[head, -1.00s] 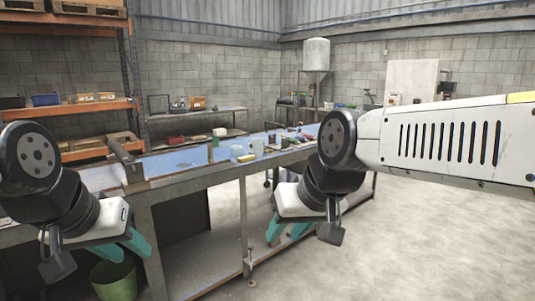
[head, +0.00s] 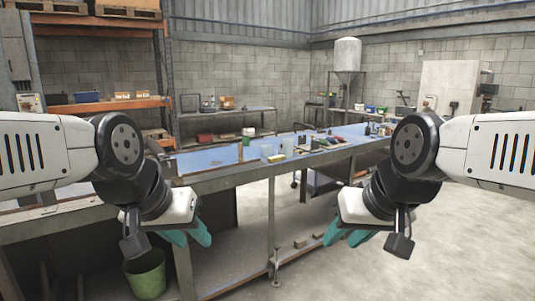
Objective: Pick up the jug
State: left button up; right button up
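Small items stand on the long workbench (head: 225,178). Among them are a pale blue container (head: 267,150) and another pale blue container (head: 287,146). Either could be the jug; they are too small for me to make out a handle or spout. My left gripper (head: 187,238) is in front of the bench's near side, its teal fingers apart with nothing between them. My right gripper (head: 346,238) hangs right of the bench's front leg, its teal fingers also apart and empty. Both grippers are well short of the containers.
A yellow block (head: 277,158) lies by the containers, with several small items farther along the bench. A green bucket (head: 146,274) stands on the floor below my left gripper. Bench legs and a lower shelf (head: 240,265) are close in front. Open floor (head: 450,240) lies to the right.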

aim_at(288, 145)
jog(key=i+j+z, duration=0.35)
jog(key=i, duration=0.65)
jog(key=i+j+z, duration=0.4)
jog(key=i+j, duration=0.4)
jog(key=i, duration=0.15)
jog(key=i+j+z, duration=0.35)
jog(key=i+j, duration=0.45)
jog(key=j, duration=0.2)
